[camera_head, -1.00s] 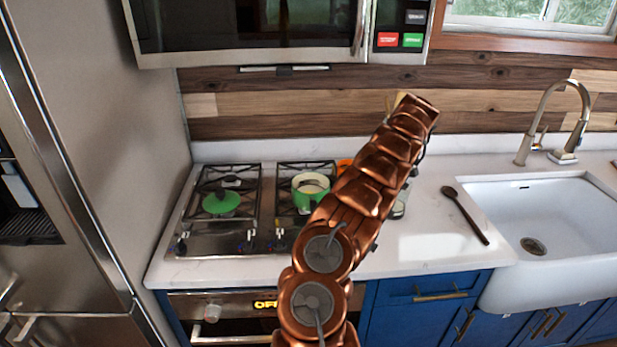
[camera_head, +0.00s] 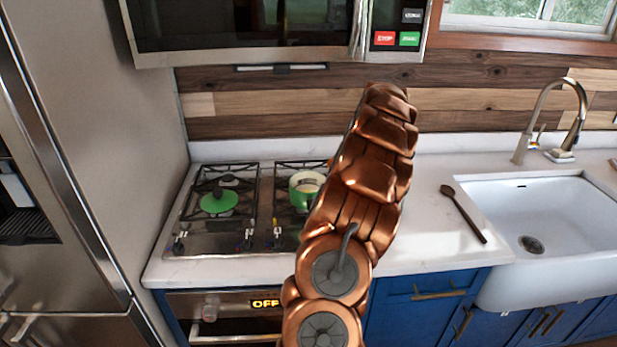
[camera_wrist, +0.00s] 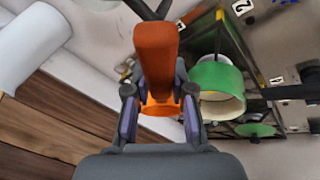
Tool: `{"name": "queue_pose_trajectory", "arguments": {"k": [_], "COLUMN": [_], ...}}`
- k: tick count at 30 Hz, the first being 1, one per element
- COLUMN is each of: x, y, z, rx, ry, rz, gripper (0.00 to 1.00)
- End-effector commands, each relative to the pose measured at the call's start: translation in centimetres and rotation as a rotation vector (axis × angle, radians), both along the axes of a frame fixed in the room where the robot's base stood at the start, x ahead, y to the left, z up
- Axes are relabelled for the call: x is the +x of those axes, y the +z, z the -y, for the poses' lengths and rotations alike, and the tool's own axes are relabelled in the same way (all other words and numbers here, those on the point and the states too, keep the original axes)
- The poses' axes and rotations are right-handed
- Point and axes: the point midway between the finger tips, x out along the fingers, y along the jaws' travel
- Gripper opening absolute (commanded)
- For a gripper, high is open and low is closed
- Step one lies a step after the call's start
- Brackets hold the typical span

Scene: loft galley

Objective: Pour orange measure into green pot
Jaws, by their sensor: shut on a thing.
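My gripper (camera_wrist: 160,118) is shut on the orange measure (camera_wrist: 155,62) in the wrist view, with a dark finger on each side of it. Its contents cannot be seen. The green pot (camera_wrist: 215,76), with a cream inside, is close to the right of the measure in that view, apart from it in the picture. In the head view the green pot (camera_head: 302,190) stands on the right-hand part of the stove, its right side hidden by my arm. My gripper and the measure are hidden behind my arm there.
A green lid (camera_head: 216,202) is on the stove's left part, left of the pot. A wooden spoon (camera_head: 463,212) lies on the counter beside the white sink (camera_head: 560,215). The microwave (camera_head: 250,30) hangs above the stove. A white cylinder (camera_wrist: 30,48) shows in the wrist view.

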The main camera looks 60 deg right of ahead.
Motion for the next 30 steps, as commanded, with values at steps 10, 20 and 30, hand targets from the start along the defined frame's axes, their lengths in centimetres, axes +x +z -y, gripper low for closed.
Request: {"name": "queue_pose_trajectory", "arguments": {"k": [10,20,30], "x": [1.2,2.3,2.6], "y": [3.0,3.8,4.1], "z": [-1.8,-3.3,-3.8], "rx": [-0.144,-0.242,-0.278], "ry": [0.002,0.001,0.001], "rz": [-0.104,-0.178,-0.205], "gripper": [0.00,0.00,0.00]}}
